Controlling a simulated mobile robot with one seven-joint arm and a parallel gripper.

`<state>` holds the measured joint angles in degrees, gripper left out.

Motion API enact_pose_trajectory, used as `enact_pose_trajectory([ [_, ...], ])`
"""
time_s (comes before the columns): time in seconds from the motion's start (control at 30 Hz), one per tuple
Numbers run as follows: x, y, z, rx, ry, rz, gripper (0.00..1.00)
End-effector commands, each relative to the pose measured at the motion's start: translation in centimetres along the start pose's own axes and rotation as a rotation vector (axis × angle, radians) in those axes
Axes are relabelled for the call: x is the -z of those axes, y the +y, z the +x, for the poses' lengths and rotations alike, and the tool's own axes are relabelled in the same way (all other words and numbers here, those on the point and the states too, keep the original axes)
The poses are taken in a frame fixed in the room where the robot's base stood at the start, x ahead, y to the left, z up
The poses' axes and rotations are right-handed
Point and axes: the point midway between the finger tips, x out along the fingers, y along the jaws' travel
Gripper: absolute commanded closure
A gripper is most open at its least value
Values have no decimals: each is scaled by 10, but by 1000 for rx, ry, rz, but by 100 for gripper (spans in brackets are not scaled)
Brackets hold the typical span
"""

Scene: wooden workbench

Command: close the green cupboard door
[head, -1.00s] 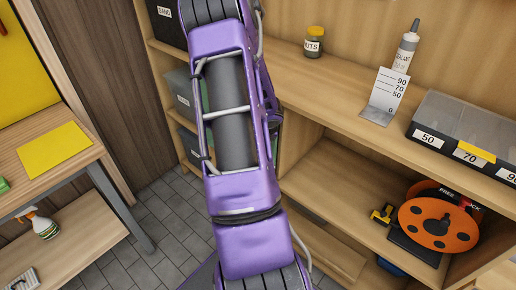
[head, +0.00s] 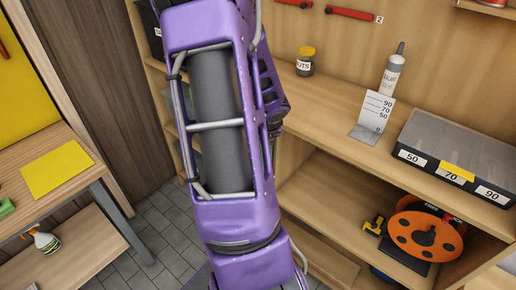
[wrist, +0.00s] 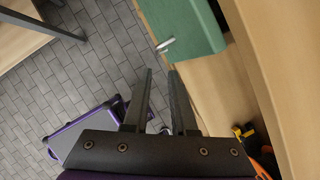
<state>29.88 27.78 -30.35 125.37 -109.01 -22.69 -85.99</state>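The green cupboard door (wrist: 186,28) shows at the top of the wrist view, with a short metal handle (wrist: 165,44). It juts out from the wooden cupboard edge over the floor, so it stands open; by how much I cannot tell. My gripper (wrist: 160,72) is below the handle in that view, its two dark fingers apart with nothing between them. The fingertips do not appear to touch the door or handle. In the head view my purple arm covers the area of the door, and the gripper is hidden.
The workbench top (head: 325,103) holds a jar (head: 305,62), a sealant tube (head: 391,75), a height gauge (head: 371,117) and an organiser box (head: 460,155). An orange cable reel (head: 427,235) sits on the open shelf. A side table (head: 40,155) stands left.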

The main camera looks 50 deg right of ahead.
Motion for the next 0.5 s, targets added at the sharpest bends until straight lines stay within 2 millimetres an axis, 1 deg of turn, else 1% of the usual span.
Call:
enact_pose_trajectory([
  [0.03,-2,1,-12,-1,-1,-2,75],
  [0.17,-1,0,-24,-1,-1,-1,75],
  [0.3,0,1,-27,-2,1,-1,75],
  [0.5,0,1,-27,-2,1,-1,75],
])
